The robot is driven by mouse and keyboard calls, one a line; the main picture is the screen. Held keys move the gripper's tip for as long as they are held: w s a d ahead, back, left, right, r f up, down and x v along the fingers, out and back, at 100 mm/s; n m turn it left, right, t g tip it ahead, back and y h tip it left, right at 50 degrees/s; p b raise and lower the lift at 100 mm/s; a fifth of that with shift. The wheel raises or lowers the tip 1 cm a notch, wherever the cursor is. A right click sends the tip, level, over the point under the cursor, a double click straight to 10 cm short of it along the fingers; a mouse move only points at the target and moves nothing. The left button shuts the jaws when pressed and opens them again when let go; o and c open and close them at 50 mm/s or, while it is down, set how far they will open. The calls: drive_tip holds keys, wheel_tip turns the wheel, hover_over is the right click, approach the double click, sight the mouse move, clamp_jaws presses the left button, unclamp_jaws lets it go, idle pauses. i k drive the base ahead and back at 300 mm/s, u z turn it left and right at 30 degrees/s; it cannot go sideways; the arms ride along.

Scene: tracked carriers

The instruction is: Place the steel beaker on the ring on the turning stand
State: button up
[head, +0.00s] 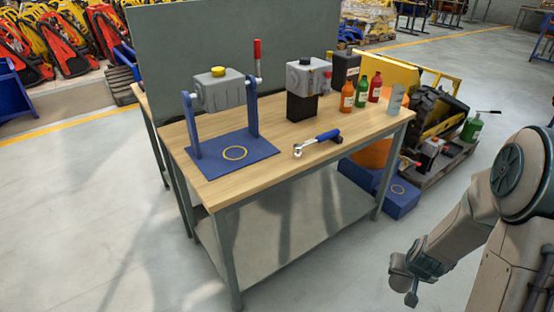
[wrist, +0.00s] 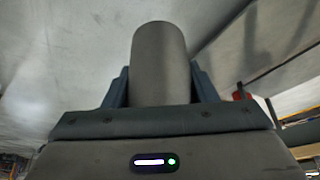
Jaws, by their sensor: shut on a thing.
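In the wrist view my gripper (wrist: 161,88) is shut on a plain grey cylinder, which looks like the steel beaker (wrist: 160,52). One finger presses each side of it. In the head view my gripper (head: 413,270) hangs low at the right, in front of the bench and well apart from it. Which stand turns cannot be told.
The wooden bench (head: 300,150) also holds a blue-handled ratchet (head: 325,136), a grey machine on a black block (head: 301,106), several bottles and a silver cylinder (head: 396,99). A loaded pallet (head: 450,160) stands behind right. The floor in front is clear.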

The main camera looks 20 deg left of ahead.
sight(234, 152)
drive_tip(key=u, duration=1.7)
drive_tip(key=i, duration=0.25)
drive_tip(key=z, duration=0.1)
